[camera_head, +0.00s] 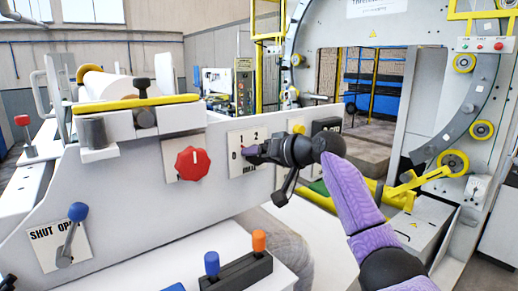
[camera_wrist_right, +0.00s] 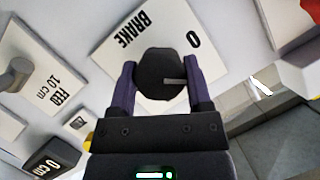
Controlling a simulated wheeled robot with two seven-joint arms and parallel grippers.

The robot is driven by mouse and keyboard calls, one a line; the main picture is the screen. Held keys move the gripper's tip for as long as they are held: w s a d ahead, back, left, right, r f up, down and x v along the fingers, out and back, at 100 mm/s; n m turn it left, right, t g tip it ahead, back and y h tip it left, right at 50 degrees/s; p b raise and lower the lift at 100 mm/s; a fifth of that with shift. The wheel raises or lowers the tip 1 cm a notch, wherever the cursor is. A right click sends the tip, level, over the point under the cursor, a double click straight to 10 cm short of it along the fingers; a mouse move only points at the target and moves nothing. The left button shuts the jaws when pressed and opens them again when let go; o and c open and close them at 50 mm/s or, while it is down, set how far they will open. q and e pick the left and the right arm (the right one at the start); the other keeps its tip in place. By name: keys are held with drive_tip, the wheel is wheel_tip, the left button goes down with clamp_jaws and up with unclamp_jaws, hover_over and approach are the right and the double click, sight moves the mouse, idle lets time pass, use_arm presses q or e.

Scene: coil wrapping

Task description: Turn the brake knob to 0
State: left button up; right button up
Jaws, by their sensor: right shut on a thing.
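The brake knob (camera_wrist_right: 158,70) is black, with a light pointer line that points right in the right wrist view. It sits on a white plate (camera_wrist_right: 118,48) lettered BRAKE, with a 0 at upper right; the line points below the 0. In the head view the plate (camera_head: 236,166) shows 0 at left and 1 and 2 on top. My right gripper (camera_head: 252,153) reaches the panel from the right, and its fingers mostly hide the knob there. In the wrist view the right gripper (camera_wrist_right: 164,88) has one purple finger on each side of the knob, shut on it.
A red knob (camera_head: 193,163) is left of the brake plate. A blue-tipped SHUT/OPEN lever (camera_head: 76,213) is at lower left. Blue (camera_head: 211,263) and orange (camera_head: 259,241) levers stand on a black block below. A FEED plate (camera_wrist_right: 45,90) lies beside the brake plate.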

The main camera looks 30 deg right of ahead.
drive_tip(key=n+h+p, duration=0.2)
drive_tip(key=n, duration=0.1)
drive_tip(key=shift+a+r+n+p, duration=0.1)
drive_tip(key=shift+n+p, duration=0.2)
drive_tip(key=shift+p, duration=0.1)
drive_tip(key=shift+n+h+p, duration=0.7)
drive_tip(key=shift+n+h, duration=0.1)
drive_tip(key=shift+n, duration=0.1)
drive_tip(key=o, duration=1.3)
